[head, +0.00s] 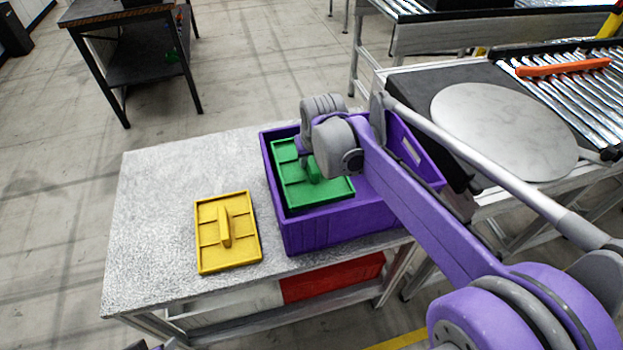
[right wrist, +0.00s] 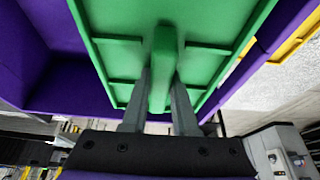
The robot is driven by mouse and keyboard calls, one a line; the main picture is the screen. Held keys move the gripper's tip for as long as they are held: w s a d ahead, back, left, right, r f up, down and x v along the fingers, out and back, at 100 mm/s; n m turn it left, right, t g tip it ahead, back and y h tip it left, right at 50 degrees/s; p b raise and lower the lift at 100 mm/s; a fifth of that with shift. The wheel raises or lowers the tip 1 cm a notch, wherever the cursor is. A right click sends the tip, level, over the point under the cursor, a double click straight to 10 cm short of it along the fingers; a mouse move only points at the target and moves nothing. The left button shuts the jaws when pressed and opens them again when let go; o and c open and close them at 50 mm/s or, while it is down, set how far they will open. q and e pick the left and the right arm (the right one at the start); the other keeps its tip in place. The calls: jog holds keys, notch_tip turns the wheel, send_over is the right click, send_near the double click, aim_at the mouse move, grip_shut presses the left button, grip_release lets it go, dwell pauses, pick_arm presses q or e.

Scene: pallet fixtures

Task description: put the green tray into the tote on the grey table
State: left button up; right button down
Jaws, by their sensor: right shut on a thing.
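The green tray (head: 295,188) is inside the purple tote (head: 318,232) on the grey table (head: 150,190), toward the tote's left side. My right gripper (head: 312,165) reaches down into the tote over the tray, and the arm hides part of both. In the right wrist view, the fingers (right wrist: 160,95) are shut on the central handle of the green tray (right wrist: 120,50). Purple tote walls (right wrist: 70,88) show around the tray there. I cannot tell whether the tray touches the tote floor.
A yellow tray (head: 228,232) with a central handle lies on the table left of the tote. A red bin (head: 332,280) is on the shelf below. A roller conveyor (head: 570,85) with a round grey disc (head: 503,130) is at right. The table's left part is clear.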

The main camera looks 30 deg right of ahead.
notch_tip(320, 180, down, 7)
jog(key=shift+r, duration=0.1)
dwell(0.3)
jog(key=shift+f+b, duration=0.6)
jog(key=shift+f, duration=0.1)
jog(key=c, duration=0.7)
grip_release()
